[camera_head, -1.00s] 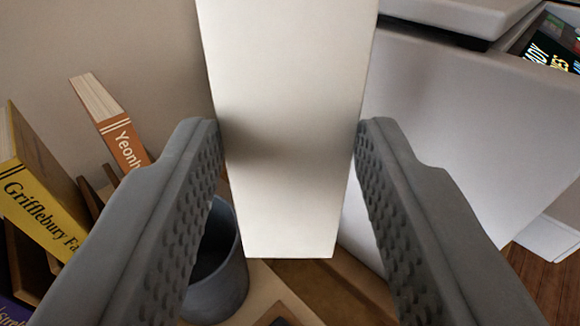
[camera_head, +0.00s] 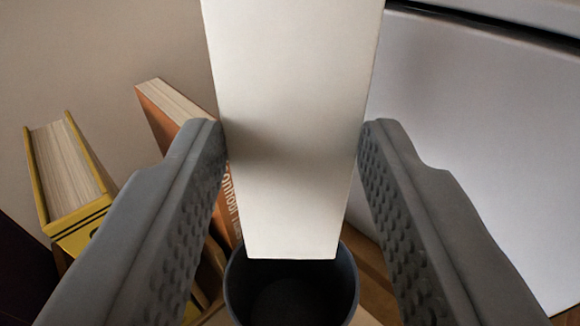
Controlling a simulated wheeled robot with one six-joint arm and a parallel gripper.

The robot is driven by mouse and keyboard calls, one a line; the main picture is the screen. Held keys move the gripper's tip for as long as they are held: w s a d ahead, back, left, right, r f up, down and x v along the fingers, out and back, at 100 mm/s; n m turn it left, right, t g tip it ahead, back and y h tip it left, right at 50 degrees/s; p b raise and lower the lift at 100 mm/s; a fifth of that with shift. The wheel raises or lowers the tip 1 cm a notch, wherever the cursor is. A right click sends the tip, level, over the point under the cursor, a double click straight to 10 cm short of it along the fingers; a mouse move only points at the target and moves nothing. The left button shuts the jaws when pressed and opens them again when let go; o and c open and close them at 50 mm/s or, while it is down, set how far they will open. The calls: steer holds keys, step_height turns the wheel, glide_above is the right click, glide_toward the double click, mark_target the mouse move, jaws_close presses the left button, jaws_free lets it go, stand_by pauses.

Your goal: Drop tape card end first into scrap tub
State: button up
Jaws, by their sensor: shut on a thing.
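A long pale card-like piece (camera_head: 290,130), which I take to be the tape card, is held between the two grey textured fingers of my gripper (camera_head: 291,135). Its upper end runs out of the picture and its lower end hangs below the fingertips. A dark grey round tub (camera_head: 345,285), which I take to be the scrap tub, stands below. The card's lower end overlaps the tub's far rim in the picture. I cannot tell how high it is above the rim. The part of the tub that shows inside looks empty.
A yellow book (camera_head: 70,175) and an orange book (camera_head: 165,115) stand to the left of the tub. A large white box-like thing (camera_head: 470,150) fills the right side. A plain wall (camera_head: 100,50) is behind. Wooden surface shows right of the tub.

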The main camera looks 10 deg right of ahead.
step_height(320, 180, down, 9)
stand_by(0.8)
steer(key=shift+r, duration=0.1)
steer(key=o, duration=1)
steer(key=shift+r, duration=5)
